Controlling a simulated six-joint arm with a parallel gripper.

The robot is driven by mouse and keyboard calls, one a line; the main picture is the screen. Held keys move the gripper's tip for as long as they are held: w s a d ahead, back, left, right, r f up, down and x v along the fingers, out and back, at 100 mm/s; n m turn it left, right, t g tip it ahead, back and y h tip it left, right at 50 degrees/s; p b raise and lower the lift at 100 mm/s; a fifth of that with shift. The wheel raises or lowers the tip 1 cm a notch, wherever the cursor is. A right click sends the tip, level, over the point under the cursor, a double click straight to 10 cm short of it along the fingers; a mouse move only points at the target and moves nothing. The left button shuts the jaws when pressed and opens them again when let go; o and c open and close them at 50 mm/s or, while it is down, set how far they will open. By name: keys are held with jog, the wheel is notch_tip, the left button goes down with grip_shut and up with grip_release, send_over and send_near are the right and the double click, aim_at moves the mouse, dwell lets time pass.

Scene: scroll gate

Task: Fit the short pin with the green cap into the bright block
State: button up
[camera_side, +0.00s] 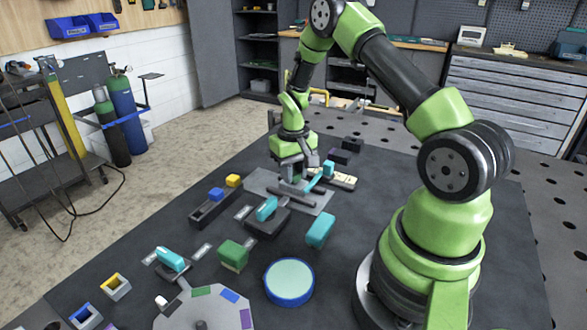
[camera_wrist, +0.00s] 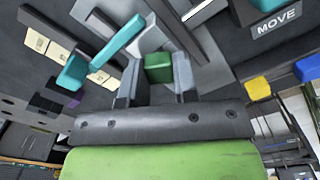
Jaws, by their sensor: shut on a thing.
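My gripper (camera_wrist: 156,78) points down over a light grey plate (camera_side: 318,200) at the middle of the table. In the wrist view its two fingers are closed on the green cap (camera_wrist: 158,68) of the short pin. The pin's shank is hidden below the cap.
A teal bar (camera_wrist: 118,38) rises close beside the gripper. A dark tray (camera_side: 212,208) holds a yellow and a blue cube. Teal-handled pieces (camera_side: 266,209), a teal block (camera_side: 320,229), a green block (camera_side: 233,254) and a blue-rimmed disc (camera_side: 290,283) stand nearer the camera.

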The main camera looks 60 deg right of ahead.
jog(key=shift+f, duration=0.3)
jog(key=o, duration=1.5)
jog(key=shift+o, duration=0.2)
jog(key=shift+r, duration=3.55)
